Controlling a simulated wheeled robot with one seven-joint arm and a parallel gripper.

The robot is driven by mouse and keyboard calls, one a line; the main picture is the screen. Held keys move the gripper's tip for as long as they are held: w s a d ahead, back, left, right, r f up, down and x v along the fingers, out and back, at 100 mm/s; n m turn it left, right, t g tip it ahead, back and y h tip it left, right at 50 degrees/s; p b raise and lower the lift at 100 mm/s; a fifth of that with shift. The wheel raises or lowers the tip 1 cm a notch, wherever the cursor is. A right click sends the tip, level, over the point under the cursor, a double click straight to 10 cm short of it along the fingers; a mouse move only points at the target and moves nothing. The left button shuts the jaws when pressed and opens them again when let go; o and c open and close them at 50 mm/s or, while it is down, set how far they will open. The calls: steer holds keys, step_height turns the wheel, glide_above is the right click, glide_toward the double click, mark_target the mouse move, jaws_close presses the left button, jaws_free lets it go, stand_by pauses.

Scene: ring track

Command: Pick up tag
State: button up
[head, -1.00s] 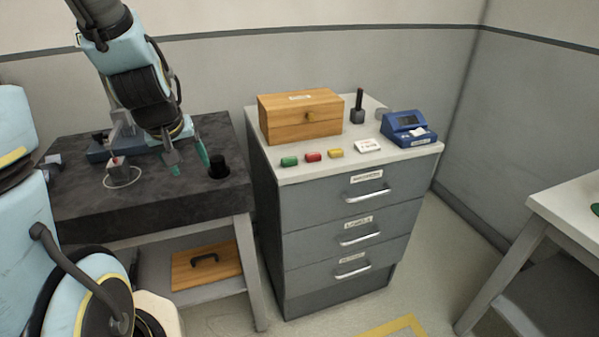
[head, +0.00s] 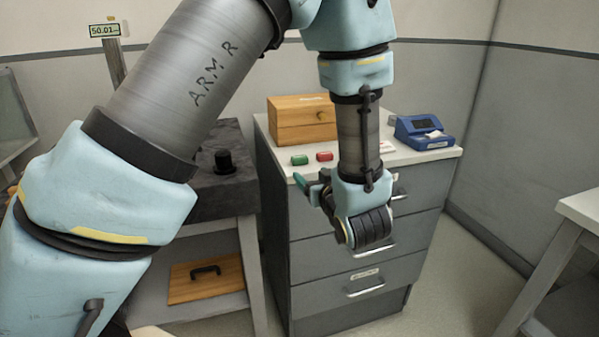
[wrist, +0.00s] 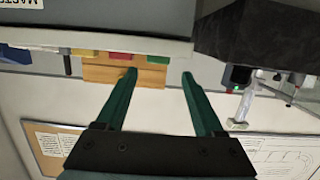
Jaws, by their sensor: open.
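Small coloured pieces lie along the front of the cabinet top: a green one (head: 299,160) and a red one (head: 324,156). A yellow one (wrist: 54,50) shows in the wrist view; my arm hides it in the head view. A white card (head: 388,147) is partly hidden behind my arm. I cannot tell which of these is the tag. My gripper (wrist: 158,75) has two teal fingers, apart and empty. In the head view it is in front of the cabinet's upper drawers, below the level of the coloured pieces.
The grey drawer cabinet (head: 405,225) carries a wooden box (head: 300,118) and a blue printer-like device (head: 424,132). A dark bench (head: 230,195) with a black knob stands at left. A white table (head: 582,208) is at right. The floor between is clear.

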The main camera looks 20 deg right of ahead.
mark_target(301, 160)
steer(key=x, duration=0.3)
steer(key=p+x, duration=0.1)
steer(key=x, duration=0.2)
steer(key=r+p+x, duration=0.1)
steer(key=x, duration=0.2)
steer(key=shift+d, duration=0.1)
steer(key=shift+w+d+f+p, duration=0.1)
steer(key=shift+w+f+p, duration=0.05)
steer(key=shift+w+p, duration=0.2)
steer(key=c, duration=1.1)
